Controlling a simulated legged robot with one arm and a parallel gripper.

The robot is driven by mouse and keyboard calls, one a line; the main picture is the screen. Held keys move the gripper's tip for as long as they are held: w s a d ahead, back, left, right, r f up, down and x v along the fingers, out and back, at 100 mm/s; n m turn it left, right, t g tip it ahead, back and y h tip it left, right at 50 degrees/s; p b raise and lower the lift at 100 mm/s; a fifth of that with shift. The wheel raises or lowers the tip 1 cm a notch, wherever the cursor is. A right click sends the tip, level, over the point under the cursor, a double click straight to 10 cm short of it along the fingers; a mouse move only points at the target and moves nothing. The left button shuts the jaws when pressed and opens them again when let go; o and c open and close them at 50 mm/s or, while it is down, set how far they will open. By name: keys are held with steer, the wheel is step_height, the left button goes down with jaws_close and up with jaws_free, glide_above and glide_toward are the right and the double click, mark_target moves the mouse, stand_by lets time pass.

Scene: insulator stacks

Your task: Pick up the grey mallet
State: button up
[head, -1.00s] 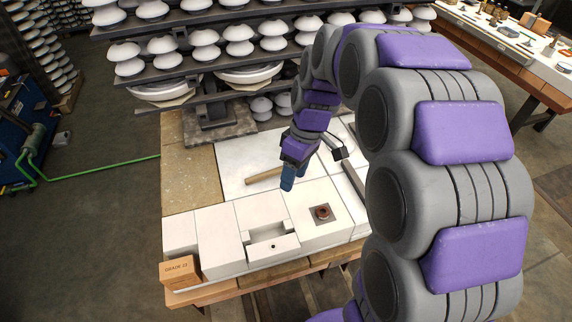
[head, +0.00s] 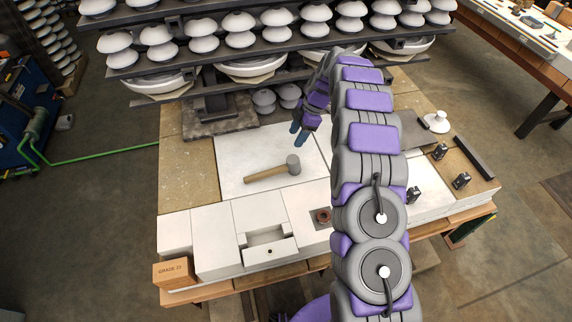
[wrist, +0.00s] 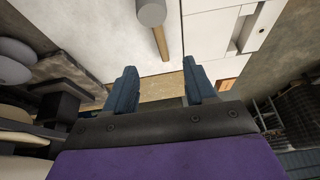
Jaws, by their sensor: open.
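The grey mallet (head: 293,165) lies on the white slab of the bench, its wooden handle pointing left and its grey head at the right end. In the wrist view the mallet head (wrist: 151,12) shows at the top edge, with part of the handle below it. My gripper (head: 299,135) is just behind the mallet head, apart from it, with blue fingers pointing down. In the wrist view the two fingers of my gripper (wrist: 158,85) stand apart with nothing between them.
A rack of white insulators (head: 250,62) stands behind the bench. White blocks with a small drawer (head: 270,251) line the front edge, with a cardboard box (head: 174,272) at the left corner. Black clamps (head: 461,181) stand at the right. The slab left of the mallet is clear.

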steer(key=f, duration=0.1)
steer(key=b, duration=0.3)
glide_toward(278, 168)
steer(key=x, duration=0.9)
steer(key=shift+f, duration=0.15)
jaws_close()
